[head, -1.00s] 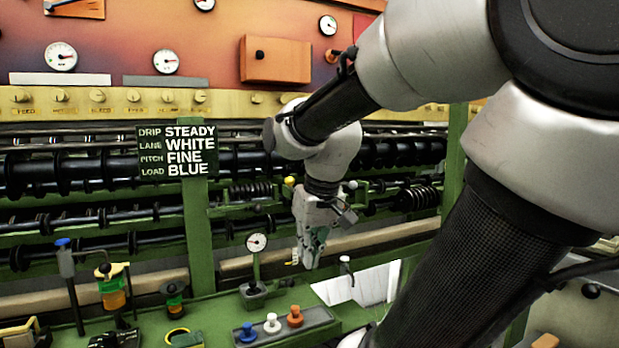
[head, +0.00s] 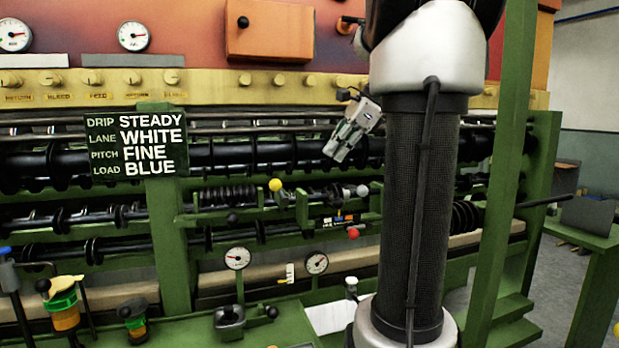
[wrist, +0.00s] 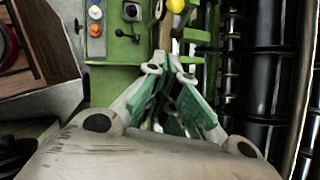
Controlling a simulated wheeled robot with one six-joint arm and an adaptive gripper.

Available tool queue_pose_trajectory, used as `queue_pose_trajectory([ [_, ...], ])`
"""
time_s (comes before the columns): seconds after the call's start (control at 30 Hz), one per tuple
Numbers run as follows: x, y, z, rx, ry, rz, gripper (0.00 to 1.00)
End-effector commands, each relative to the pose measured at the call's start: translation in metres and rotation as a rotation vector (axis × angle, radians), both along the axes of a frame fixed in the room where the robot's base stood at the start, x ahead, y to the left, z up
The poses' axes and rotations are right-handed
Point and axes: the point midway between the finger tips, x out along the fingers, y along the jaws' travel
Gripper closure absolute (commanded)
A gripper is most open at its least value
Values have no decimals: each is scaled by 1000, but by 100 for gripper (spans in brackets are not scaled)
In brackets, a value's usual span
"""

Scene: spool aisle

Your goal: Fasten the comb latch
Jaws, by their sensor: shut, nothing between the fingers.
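No part is labelled as the comb latch, and I cannot tell which one it is. A green carriage assembly on the machine carries a yellow ball knob (head: 275,185), a grey ball knob (head: 362,190) and a red ball knob (head: 352,232), with small blue and orange pieces (head: 340,218) between them. My gripper (head: 335,153) is shut and empty, tilted down-left, above this assembly in the picture and in front of the dark rollers. In the wrist view its green-padded fingers (wrist: 168,68) meet just below the yellow knob (wrist: 177,6). My arm hides the assembly's right side.
A placard (head: 136,145) is on a green post at left. Two dial gauges (head: 238,258) (head: 317,263) and a black lever block (head: 230,318) stand by the green bench. Dark rollers (head: 60,165) run across behind. A green post (head: 505,150) rises right of my arm.

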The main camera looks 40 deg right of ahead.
Motion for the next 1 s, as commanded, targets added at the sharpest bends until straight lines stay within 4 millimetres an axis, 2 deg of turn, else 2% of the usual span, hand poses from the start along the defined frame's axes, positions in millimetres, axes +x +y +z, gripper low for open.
queue_pose_trajectory([
  [0.1, 0, 8, 6, 89, 38, -89, 100],
  [0.3, -3, 13, 6, 168, 99, -188, 100],
  [0.7, -3, 14, 5, 175, 106, -205, 100],
  [0.87, 3, 19, -7, 176, 108, -204, 100],
  [1.0, 15, 29, -28, 176, 109, -202, 100],
])
